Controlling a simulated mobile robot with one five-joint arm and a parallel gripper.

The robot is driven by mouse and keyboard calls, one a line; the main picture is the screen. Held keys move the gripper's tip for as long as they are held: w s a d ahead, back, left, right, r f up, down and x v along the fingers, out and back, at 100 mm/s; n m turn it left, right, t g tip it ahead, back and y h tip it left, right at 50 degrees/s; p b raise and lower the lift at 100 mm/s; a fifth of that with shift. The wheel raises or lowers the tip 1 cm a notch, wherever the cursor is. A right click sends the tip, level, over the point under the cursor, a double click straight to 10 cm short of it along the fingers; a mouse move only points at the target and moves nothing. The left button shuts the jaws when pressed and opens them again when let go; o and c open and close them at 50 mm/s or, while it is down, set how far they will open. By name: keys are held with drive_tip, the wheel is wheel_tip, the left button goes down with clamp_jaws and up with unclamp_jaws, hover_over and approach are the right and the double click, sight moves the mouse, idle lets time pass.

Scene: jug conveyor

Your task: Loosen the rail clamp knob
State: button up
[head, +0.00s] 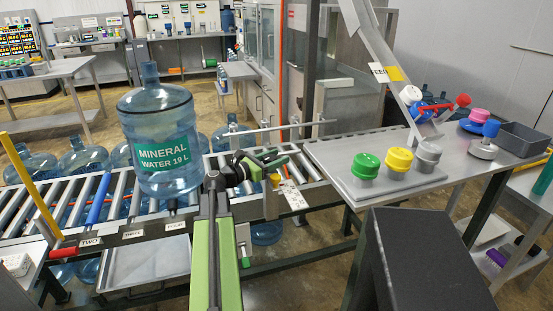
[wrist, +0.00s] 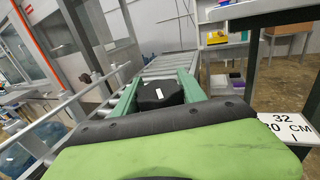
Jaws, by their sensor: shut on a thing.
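The rail clamp knob (wrist: 160,96) is black and faceted with a small pale mark on its face. In the wrist view it sits between the two green fingers of my gripper (wrist: 159,84), which is shut on it. In the head view my gripper (head: 267,161) is at the near side of the roller conveyor, just right of the big water jug. There the knob is mostly hidden by the gripper and hard to tell apart from it. A guide rail (head: 264,130) runs along the conveyor's far side.
A blue jug labelled "Mineral Water 19 L" (head: 163,130) stands upright on the rollers, close left of my arm. A white scale plate (head: 293,194) reading 30 and 32 cm hangs right of the gripper. A steel table (head: 325,154) with coloured caps (head: 398,160) is at right.

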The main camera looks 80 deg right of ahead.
drive_tip(key=o, duration=1.4)
drive_tip(key=shift+c, duration=0.2)
drive_tip(key=shift+w+a, duration=0.1)
drive_tip(key=v, duration=1.7)
drive_tip(key=shift+w, duration=0.1)
